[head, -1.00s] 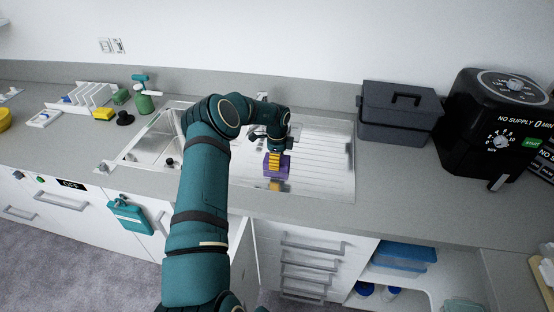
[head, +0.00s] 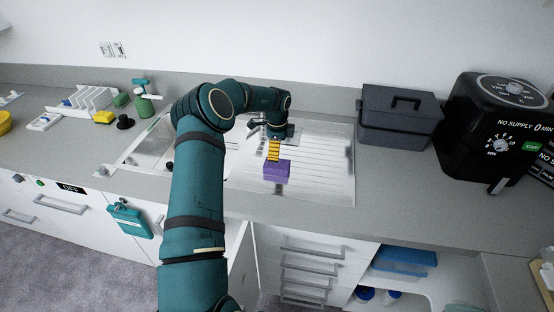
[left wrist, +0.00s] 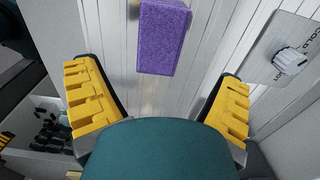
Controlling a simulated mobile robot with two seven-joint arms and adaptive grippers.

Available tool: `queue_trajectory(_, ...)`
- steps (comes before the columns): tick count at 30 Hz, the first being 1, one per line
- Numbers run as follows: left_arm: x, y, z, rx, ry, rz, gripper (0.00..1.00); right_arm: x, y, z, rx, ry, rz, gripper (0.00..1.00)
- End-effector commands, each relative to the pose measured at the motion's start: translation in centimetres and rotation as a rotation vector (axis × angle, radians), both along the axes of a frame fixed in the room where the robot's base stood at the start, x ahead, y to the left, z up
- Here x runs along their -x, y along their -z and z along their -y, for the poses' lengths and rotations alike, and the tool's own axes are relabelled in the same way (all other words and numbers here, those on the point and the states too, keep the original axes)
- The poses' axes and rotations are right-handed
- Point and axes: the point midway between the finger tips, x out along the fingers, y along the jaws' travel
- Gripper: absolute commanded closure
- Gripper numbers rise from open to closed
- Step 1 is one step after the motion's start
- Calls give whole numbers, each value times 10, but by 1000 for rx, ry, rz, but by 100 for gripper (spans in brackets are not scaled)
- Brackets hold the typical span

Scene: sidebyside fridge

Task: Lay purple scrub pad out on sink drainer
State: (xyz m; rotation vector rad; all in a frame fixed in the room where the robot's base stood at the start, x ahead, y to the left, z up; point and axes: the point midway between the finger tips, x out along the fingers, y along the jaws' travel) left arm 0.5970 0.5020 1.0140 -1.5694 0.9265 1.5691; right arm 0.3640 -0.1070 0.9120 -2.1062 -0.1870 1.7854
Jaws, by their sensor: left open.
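The purple scrub pad (head: 276,171) rests on the ribbed sink drainer (head: 325,165), near its front left part. In the left wrist view the pad (left wrist: 164,37) lies on the metal ribs, ahead of and between the fingers, touching neither. My left gripper (head: 273,150) is above and just behind the pad in the head view. Its yellow fingers (left wrist: 158,100) are spread wide and empty. My right gripper is in neither view.
The sink basin (head: 150,150) is left of the drainer, partly behind my left arm. A dark grey toolbox (head: 398,118) and a black air fryer (head: 500,120) stand to the right. A green bottle (head: 143,104), a yellow sponge (head: 104,117) and a white rack (head: 92,98) stand on the left counter.

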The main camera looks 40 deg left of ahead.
Motion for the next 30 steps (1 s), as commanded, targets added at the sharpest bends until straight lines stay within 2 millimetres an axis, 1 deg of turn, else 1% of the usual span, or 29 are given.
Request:
queue_trajectory(1,-1,-12,0,-2,0,4,6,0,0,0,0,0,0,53)
queue_trajectory(3,0,-23,0,-1,-1,2,6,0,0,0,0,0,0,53)
queue_trajectory(6,0,-37,0,0,-1,1,6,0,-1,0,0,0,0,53)
queue_trajectory(10,0,-47,0,0,-1,1,6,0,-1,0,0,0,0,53)
queue_trajectory(14,0,-50,0,0,0,0,6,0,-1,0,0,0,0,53)
queue_trajectory(30,0,-50,0,0,0,-1,6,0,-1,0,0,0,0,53)
